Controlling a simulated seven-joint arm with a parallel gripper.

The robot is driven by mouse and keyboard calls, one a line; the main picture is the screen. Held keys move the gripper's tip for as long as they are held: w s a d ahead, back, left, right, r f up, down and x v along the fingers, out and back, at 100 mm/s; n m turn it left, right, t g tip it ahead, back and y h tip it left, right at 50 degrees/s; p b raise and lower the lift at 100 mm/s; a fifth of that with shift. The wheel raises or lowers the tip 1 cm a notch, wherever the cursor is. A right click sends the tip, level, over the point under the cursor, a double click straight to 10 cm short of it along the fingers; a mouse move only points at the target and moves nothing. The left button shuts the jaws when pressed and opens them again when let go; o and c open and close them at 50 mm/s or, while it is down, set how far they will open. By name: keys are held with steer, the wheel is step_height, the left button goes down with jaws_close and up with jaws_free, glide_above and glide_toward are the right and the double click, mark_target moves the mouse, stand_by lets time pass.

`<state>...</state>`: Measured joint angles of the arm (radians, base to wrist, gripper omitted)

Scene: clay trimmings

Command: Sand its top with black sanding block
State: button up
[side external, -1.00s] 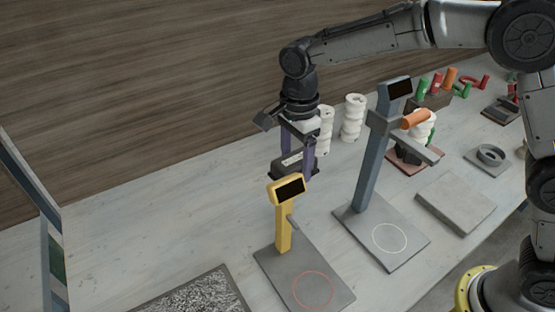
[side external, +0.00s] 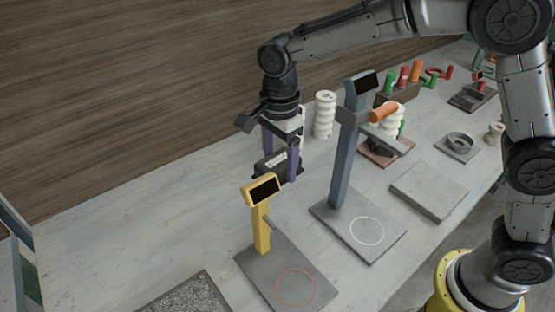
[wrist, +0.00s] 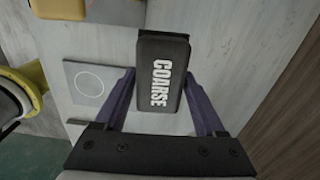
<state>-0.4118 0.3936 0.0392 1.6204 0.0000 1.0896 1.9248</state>
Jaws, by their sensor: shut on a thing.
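The black sanding block (side external: 268,164), marked "COARSE" in the wrist view (wrist: 160,75), is held between the purple fingers of my gripper (side external: 279,168). My gripper is shut on it, above the bench just behind the yellow stand's head in the side view. The task does not name whose top is meant. White ribbed columns stand beyond: one (side external: 325,115) upright on the bench to the right of my gripper, and one (side external: 392,120) by the grey-blue stand. Another white piece is mostly hidden behind my gripper.
The yellow stand (side external: 261,230) with a dark screen is close in front of the block. A taller grey-blue stand (side external: 347,160) with an arm rises to the right. A grey slab (side external: 428,192) and a rough dark panel (side external: 188,297) lie nearby. The bench's left (side external: 140,205) is clear.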

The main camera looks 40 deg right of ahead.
steer(key=w+d+r+m, duration=0.2)
steer(key=d+r, duration=0.2)
steer(key=d, duration=0.5)
steer(key=w+d+r+m, duration=0.2)
steer(key=w+d+r, duration=0.1)
steer(key=d, duration=0.7)
steer(key=s+d+r+m, duration=0.1)
steer(key=s+d+m, duration=0.15)
steer(key=d, duration=0.65)
steer(key=s+d+r+m, duration=0.1)
steer(key=d+r+m, duration=0.15)
steer(key=d, duration=0.65)
steer(key=shift+a+f, duration=0.1)
steer(key=shift+f, duration=3.4)
steer(key=shift+s+d+f, duration=0.25)
steer(key=shift+d+f, duration=0.05)
steer(key=shift+f, duration=0.35)
steer(key=shift+s+d, duration=1.8)
steer(key=shift+s, duration=0.05)
steer(key=shift+w+a+f, duration=0.1)
steer(key=shift+w+a, duration=2.05)
steer(key=shift+w, duration=0.05)
step_height(320, 180, up, 8)
